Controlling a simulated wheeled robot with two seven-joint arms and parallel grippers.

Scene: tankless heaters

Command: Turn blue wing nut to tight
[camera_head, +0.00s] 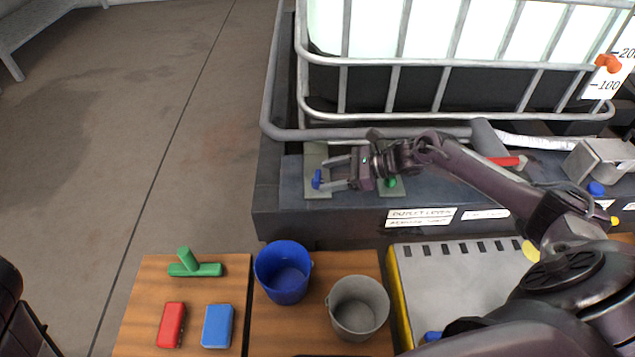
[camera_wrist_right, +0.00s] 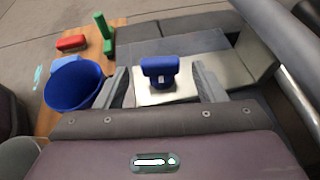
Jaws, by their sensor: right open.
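The blue wing nut (camera_head: 316,180) stands on a pale plate (camera_head: 318,157) on the dark ledge in front of the caged tank. In the right wrist view the blue wing nut (camera_wrist_right: 160,68) sits upright between the lines of the two fingers, with a gap on both sides. My right gripper (camera_head: 328,175) is open and empty, reaching in from the right with its fingertips close to the nut. In the wrist view its fingers (camera_wrist_right: 161,86) touch nothing that I can see. My left gripper is not in view.
A green part (camera_head: 391,183) is partly hidden by my right gripper. A metal cage (camera_head: 345,117) rises behind. Below stand a blue bucket (camera_head: 284,284), a grey bucket (camera_head: 358,308), and red (camera_head: 171,325), blue (camera_head: 217,327) and green (camera_head: 195,270) items. The floor at left is clear.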

